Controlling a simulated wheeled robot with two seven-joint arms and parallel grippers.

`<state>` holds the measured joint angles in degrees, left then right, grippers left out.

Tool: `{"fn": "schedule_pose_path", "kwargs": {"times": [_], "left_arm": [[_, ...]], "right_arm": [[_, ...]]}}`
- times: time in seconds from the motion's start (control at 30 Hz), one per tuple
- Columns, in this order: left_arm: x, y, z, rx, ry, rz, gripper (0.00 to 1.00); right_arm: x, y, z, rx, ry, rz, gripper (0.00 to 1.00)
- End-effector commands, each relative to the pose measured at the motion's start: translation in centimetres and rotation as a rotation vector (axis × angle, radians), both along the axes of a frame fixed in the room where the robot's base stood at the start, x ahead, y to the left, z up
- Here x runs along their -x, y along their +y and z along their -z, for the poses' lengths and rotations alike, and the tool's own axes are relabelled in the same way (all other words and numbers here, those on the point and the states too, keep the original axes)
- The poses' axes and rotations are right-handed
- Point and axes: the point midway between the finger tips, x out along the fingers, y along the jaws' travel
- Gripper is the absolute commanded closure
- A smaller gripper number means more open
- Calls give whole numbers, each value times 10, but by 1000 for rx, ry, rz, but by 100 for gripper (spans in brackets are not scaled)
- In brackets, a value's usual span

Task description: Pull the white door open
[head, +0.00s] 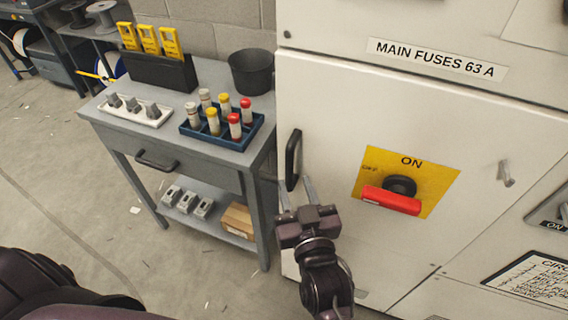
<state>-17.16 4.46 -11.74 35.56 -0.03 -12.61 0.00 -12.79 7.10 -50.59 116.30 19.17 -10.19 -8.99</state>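The white door (330,118) is a flat cabinet front that looks shut, flush with the frame around it. A black upright handle (293,160) is on its left edge. A red rotary switch (392,200) on a yellow plate marked ON sits right of the handle. My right gripper (296,186) is just below the handle, its two thin fingers pointing up and spread apart. I cannot tell whether a fingertip touches the handle. My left arm shows only at the bottom left; its gripper is out of view.
A grey cart (188,155) stands left of the door, close to its handle edge. It carries a blue rack (222,138) of capped tubes and a dark bucket (251,72). A cardboard box (238,220) lies on its lower shelf. Floor at the left is mostly clear.

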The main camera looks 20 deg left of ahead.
Motion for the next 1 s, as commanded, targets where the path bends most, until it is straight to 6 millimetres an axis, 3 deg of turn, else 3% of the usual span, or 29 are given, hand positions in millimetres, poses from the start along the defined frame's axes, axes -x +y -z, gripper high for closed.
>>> {"fn": "schedule_pose_path", "kwargs": {"times": [0.13, 0.3, 0.67, 0.93, 1.0], "left_arm": [[3, -10, -6, 12, 4, 0, 44], [3, -3, -9, 4, 3, -1, 44], [1, 6, -9, -8, 1, -7, 44], [0, 6, -9, -7, 0, -6, 44], [0, 5, -9, -7, 0, -6, 44]], "right_arm": [[-22, 14, -3, -1, -1, -1, 66], [-39, 24, -1, 0, 0, 0, 66], [-44, 28, 0, 0, 1, -1, 66], [-44, 27, 1, 1, 1, -1, 100], [-44, 27, 1, 1, 2, -1, 100]]}}
